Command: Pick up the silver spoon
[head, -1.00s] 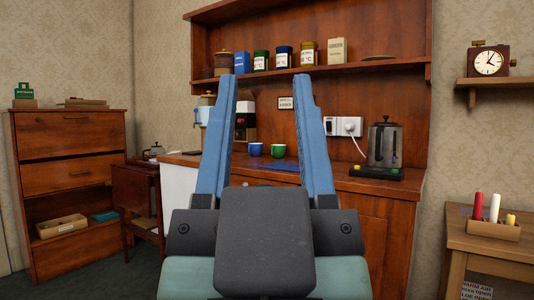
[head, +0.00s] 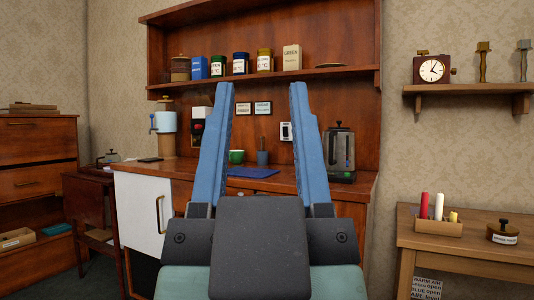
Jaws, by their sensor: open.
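My gripper (head: 259,105) is open, with its two long blue fingers upright and well apart in the head view. Nothing is held between them. Through the gap I see the wooden counter (head: 183,170) of the dresser, with a blue mat (head: 253,172), a green cup (head: 237,156) and a blue-grey holder (head: 262,157) on it. I cannot make out a silver spoon anywhere; my fingers and gripper body hide part of the counter.
A white cabinet door (head: 143,213) is below the counter's left end. At right, a side table (head: 475,236) carries a box of candles (head: 438,227). A clock (head: 432,70) sits on a wall shelf.

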